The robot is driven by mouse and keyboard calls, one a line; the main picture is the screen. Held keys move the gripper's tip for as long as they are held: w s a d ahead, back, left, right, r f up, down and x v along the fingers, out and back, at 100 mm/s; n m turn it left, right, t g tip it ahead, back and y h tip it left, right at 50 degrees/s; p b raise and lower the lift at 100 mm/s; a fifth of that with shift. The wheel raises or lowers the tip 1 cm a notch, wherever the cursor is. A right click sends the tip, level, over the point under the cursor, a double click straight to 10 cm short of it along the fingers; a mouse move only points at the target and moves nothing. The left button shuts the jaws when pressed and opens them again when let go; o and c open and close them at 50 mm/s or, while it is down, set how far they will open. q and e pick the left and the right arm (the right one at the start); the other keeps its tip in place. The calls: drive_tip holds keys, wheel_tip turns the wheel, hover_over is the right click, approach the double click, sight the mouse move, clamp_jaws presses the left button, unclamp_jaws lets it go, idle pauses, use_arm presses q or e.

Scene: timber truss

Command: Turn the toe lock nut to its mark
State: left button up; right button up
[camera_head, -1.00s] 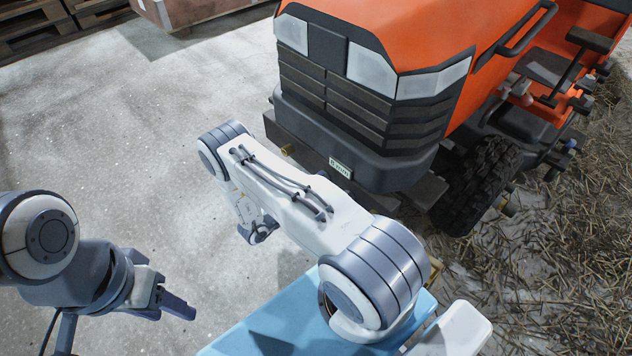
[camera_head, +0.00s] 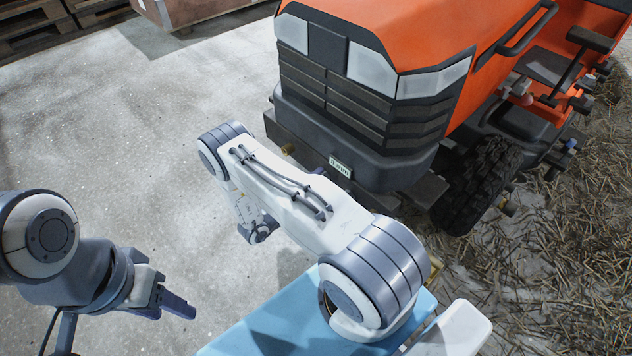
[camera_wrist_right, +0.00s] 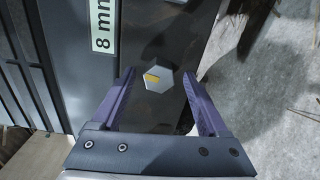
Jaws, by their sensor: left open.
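In the right wrist view, a grey hexagonal nut (camera_wrist_right: 158,78) with a yellow-orange patch on its face sits on a dark surface, beside a white label (camera_wrist_right: 103,24) reading 8 mm. My right gripper (camera_wrist_right: 158,74) is open, with one purple finger to each side of the nut and a gap to it on both sides. I cannot tell how deep the fingers reach around it. In the head view I cannot make out the nut. My left gripper (camera_head: 182,308) is open and empty over the floor, at lower left.
An orange tractor (camera_head: 410,35) with a dark grille and bumper stands ahead; a small label (camera_head: 340,168) is on its front. Its front tyre (camera_head: 478,185) stands by straw (camera_head: 560,260) on the right. A crate (camera_head: 190,10) and pallets (camera_head: 35,30) lie at the back. Bare floor is clear on the left.

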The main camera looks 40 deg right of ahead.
drive_tip(key=shift+a+r, duration=0.1)
drive_tip(key=shift+a, duration=0.2)
drive_tip(key=a+p, duration=0.2)
drive_tip(key=a, duration=0.7)
drive_tip(key=shift+s+a, duration=0.35)
drive_tip(key=shift+a, duration=0.05)
